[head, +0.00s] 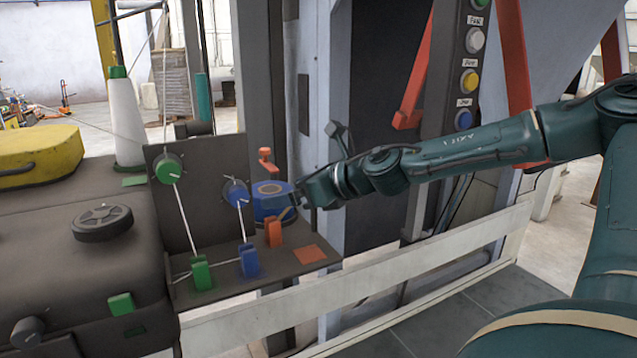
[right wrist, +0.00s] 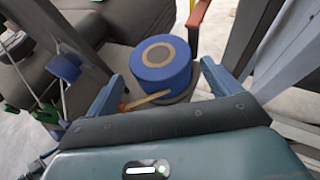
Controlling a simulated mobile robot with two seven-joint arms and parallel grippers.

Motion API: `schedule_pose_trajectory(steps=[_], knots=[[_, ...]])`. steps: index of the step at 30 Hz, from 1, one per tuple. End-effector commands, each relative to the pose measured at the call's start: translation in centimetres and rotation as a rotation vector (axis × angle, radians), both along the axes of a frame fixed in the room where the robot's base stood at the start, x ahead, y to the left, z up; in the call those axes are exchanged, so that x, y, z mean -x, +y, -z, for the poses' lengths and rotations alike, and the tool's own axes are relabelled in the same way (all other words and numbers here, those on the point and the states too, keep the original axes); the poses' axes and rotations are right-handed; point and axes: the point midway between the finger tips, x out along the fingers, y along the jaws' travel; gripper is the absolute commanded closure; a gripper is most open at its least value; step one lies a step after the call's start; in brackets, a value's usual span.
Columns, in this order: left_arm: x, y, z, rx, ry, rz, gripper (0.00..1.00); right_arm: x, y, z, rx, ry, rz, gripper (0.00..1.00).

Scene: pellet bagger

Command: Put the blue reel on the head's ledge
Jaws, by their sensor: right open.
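The blue reel (head: 273,189), a squat cylinder with a tan ring on its top, stands upright at the right end of the dark machine head, behind an orange clip (head: 273,232). In the right wrist view the blue reel (right wrist: 150,75) has a grey rounded surface just under it. My right gripper (head: 303,194) is at the reel's right side in the head view. In the right wrist view its open fingers (right wrist: 162,72) are on either side of the reel; I cannot tell if they touch it. The dark ledge (head: 225,290) carries green and blue clips and an orange square.
Green (head: 168,168) and blue (head: 236,193) knobs with white threads sit on the upright plate. An orange knob (head: 265,157) stands behind the reel. A white cone (head: 122,125) stands at left. A pale rail (head: 400,290) runs in front; a button post (head: 462,75) rises at right.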

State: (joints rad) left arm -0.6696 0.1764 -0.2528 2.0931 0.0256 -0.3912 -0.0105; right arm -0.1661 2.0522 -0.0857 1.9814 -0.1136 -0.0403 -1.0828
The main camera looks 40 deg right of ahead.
Motion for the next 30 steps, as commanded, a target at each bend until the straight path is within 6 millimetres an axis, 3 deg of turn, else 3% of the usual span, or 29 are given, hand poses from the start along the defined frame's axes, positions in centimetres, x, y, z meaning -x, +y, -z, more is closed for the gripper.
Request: schedule_pose_trajectory(steps=[15, 30], knots=[[0.1, -0.1, 0.5, 0.001, 0.008, -0.003, 0.0, 4.7, -1.5, -2.1, 0.002, -0.003, -0.001, 0.1], [-0.1, -0.3, -0.2, 0.006, -0.008, 0.003, 0.0, 5.4, -1.7, -2.3, -0.001, 0.0, 0.0, 0.1]])
